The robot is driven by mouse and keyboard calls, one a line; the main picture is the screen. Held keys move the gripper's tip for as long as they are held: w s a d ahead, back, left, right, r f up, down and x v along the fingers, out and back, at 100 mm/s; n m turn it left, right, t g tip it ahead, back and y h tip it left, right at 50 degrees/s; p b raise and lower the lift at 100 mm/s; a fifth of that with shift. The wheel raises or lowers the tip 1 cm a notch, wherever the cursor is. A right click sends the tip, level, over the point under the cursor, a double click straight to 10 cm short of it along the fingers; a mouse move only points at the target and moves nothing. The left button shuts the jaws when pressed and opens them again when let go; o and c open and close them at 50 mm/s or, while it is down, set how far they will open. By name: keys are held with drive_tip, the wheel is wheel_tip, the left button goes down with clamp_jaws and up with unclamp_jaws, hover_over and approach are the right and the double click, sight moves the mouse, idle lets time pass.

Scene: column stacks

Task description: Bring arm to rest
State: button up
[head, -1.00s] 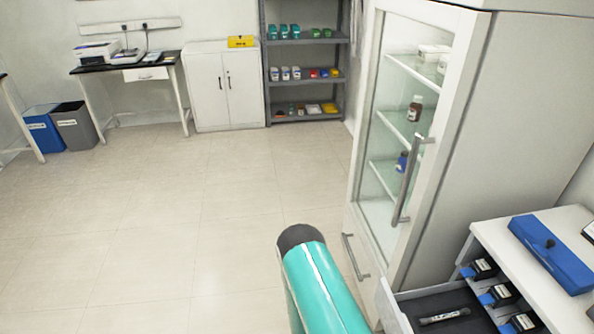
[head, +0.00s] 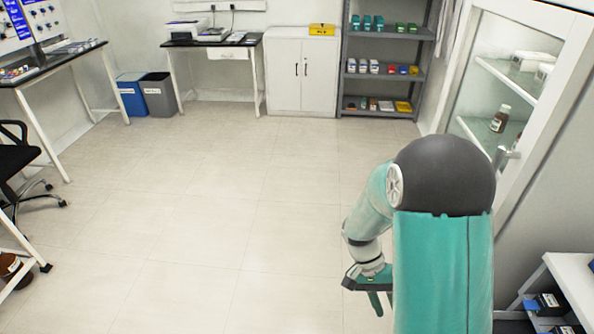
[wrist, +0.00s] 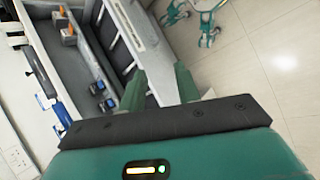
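My arm, teal with a dark rounded joint, is bent at the lower right of the head view. My gripper (head: 378,300) hangs low beside the arm, over the floor, partly hidden behind it. In the wrist view my gripper (wrist: 161,85) has its two green fingers apart, with nothing visible held between them. An open drawer with a white front (wrist: 140,42) lies beyond the fingers; I cannot tell the distance. Its dark interior holds small items.
A grey shelf rack (head: 385,91), a white cupboard (head: 297,70) and bins (head: 158,94) line the back. A black chair (head: 18,160) is at left. The middle floor (head: 200,200) is clear.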

drive_tip(key=s+a+r+n+t+y, duration=0.1)
drive_tip(key=r+t, duration=0.3)
drive_tip(key=r, duration=0.5)
drive_tip(key=s+a+r+n+t+y, duration=0.2)
drive_tip(key=s+a+r+n+t, duration=0.1)
drive_tip(key=r, duration=0.6)
drive_tip(key=s+a+r+n+t+y, duration=0.1)
drive_tip(key=s+a+r+n+t, duration=0.1)
drive_tip(key=r+t, duration=0.3)
wheel_tip(320, 180, up, 4)
drive_tip(key=shift+s+r+n, duration=0.25)
drive_tip(key=shift+s+n, duration=0.05)
drive_tip(key=shift+s, duration=0.55)
drive_tip(key=shift+d, duration=0.2)
